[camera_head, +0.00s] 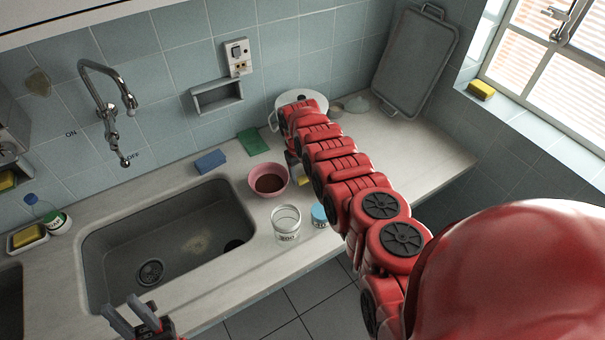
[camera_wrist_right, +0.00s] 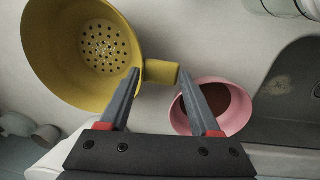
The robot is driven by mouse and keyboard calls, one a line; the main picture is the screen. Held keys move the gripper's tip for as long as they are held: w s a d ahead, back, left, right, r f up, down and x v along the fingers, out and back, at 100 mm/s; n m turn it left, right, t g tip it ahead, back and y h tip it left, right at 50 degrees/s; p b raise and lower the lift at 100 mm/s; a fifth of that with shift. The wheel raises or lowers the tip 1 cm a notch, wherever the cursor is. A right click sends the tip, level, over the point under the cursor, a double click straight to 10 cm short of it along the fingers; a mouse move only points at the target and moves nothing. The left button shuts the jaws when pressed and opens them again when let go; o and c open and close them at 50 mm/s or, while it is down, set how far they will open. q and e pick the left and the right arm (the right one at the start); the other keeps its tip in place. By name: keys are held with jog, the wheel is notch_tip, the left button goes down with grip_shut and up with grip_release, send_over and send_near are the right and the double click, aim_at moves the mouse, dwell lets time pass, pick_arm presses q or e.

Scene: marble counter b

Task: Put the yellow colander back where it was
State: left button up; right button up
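The yellow colander (camera_wrist_right: 60,62) shows in the right wrist view at upper left, its holes visible and its short handle (camera_wrist_right: 160,72) pointing right. My right gripper (camera_wrist_right: 159,78) is open, with its two fingertips on either side of the handle; I cannot tell whether they touch it. In the head view my right arm hides most of the colander and the right gripper. My left gripper (camera_head: 130,314) is open and empty at the bottom of the head view, in front of the sink.
A pink bowl (camera_head: 255,184) with brown contents stands beside the sink (camera_head: 190,205); it shows close to the right fingertip in the wrist view (camera_wrist_right: 240,116). A glass jar (camera_head: 286,225) and a blue-lidded jar (camera_head: 319,213) stand nearer. A white pot (camera_head: 318,98) and leaning tray (camera_head: 418,62) are behind.

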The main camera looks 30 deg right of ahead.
jog(key=o, duration=0.4)
jog(key=shift+c, duration=0.2)
jog(key=shift+w+r+p, duration=0.1)
jog(key=shift+r+p, duration=0.25)
jog(key=shift+r, duration=0.3)
notch_tip(320, 180, up, 3)
jog(key=shift+f+p, duration=0.2)
jog(key=shift+p, duration=0.5)
notch_tip(320, 180, up, 8)
jog(key=a+b, duration=0.1)
jog(key=b, duration=0.2)
jog(key=shift+a, duration=0.1)
